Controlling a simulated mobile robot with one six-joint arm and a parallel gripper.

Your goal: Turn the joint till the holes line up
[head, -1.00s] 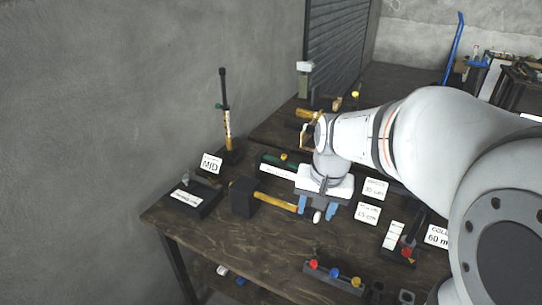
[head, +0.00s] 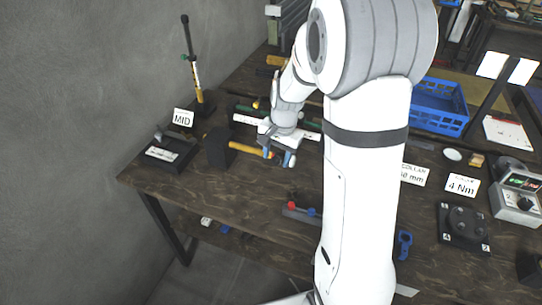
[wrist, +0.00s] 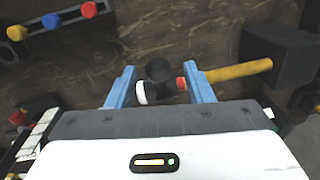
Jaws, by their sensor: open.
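My gripper (head: 279,156) is open, low over the dark wooden table by the end of a mallet's yellow handle (head: 243,148). In the wrist view, its two blue fingers (wrist: 160,87) stand apart. A dark round piece (wrist: 158,69) and a small white rounded piece (wrist: 141,94) show between them. A black block with a grey part (head: 168,152) and a white label sits at the table's left. I cannot make out which piece is the joint, nor any holes to line up.
The black mallet head (head: 217,148) lies left of my gripper. An upright yellow-and-black tool (head: 196,75) stands behind the MID sign (head: 183,118).

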